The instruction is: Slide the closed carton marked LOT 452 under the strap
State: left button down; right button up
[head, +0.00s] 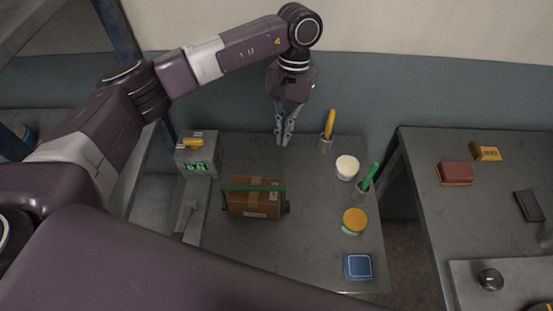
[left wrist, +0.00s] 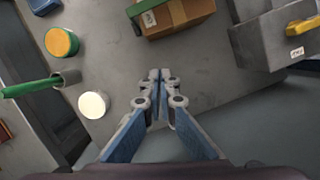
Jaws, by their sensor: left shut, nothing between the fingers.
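A brown closed carton (head: 262,203) with tan tape and small white labels sits at the left of the grey table; its lot number is too small to read. A green strap (head: 253,186) runs across over the carton, with its ends down at either side. The carton (left wrist: 198,14) and strap (left wrist: 178,12) also show, cut off, at the top of the left wrist view. My left gripper (head: 285,143) is shut and empty behind the carton, apart from it; its closed fingertips (left wrist: 160,76) show in the left wrist view. My right gripper is out of view.
At right are a yellow-handled holder (head: 328,135), white tub (head: 347,166), green-handled holder (head: 365,184), yellow-lidded tub (head: 354,220) and blue box (head: 358,266). The table between is clear.

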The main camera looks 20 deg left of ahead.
aim_at(256, 198)
pick_arm(q)
jog(key=s+f+p, duration=0.5)
jog(key=f, duration=0.1)
jog(key=shift+s+a+f, duration=0.15)
jog(key=shift+a+f, duration=0.1)
jog(key=shift+f, duration=0.05)
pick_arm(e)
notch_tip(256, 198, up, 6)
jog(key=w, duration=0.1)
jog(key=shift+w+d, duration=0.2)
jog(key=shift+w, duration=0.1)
pick_arm(q)
jog(key=shift+s+b, duration=0.7)
jog(key=shift+s, duration=0.3)
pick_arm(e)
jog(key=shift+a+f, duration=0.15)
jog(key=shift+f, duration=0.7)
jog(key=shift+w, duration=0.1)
